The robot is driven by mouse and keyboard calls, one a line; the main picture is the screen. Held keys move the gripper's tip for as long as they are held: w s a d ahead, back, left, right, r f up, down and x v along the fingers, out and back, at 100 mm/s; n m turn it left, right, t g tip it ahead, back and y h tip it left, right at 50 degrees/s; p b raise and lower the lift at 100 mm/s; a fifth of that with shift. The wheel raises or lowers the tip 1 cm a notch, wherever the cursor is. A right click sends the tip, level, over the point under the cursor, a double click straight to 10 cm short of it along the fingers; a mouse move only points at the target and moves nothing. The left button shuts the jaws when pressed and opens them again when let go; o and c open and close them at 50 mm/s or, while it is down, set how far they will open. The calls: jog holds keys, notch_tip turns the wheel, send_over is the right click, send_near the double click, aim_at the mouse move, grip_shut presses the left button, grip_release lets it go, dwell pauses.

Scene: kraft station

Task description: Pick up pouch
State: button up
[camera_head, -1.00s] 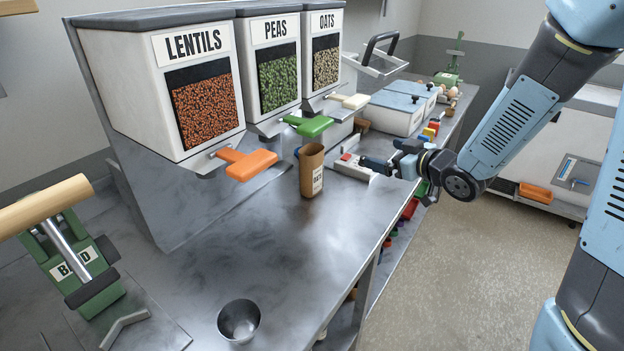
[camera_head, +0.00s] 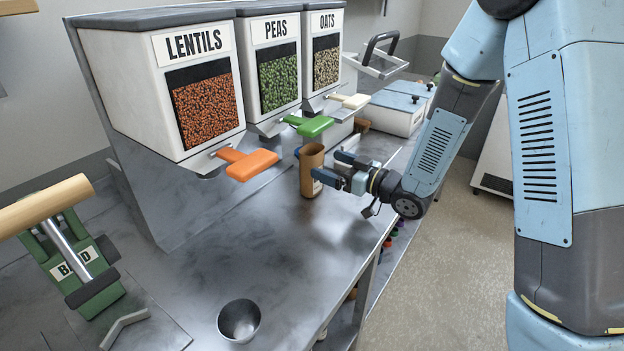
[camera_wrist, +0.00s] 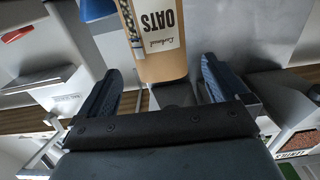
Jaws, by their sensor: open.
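The brown pouch (camera_head: 311,160) stands upright on the metal counter, in front of the dispensers. In the wrist view the pouch (camera_wrist: 156,58) shows a label reading OATS, and it lies ahead of and between the lines of the two fingers. My gripper (camera_head: 332,167) is open just to the right of the pouch, with its fingers pointing at it. The fingers also show in the wrist view (camera_wrist: 160,88), spread with a gap between them. Whether the finger tips reach alongside the pouch is hard to tell.
Dispensers for lentils (camera_head: 160,80), peas (camera_head: 275,70) and oats (camera_head: 325,60) stand behind, with an orange lever (camera_head: 250,164) and a green lever (camera_head: 310,125) jutting near the pouch. A metal cup (camera_head: 239,320) stands at the front. The counter between is clear.

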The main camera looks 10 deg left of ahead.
aim_at(320, 160)
jog(key=shift+x, duration=3.4)
jog(key=c, duration=1.5)
jog(key=shift+r, duration=0.1)
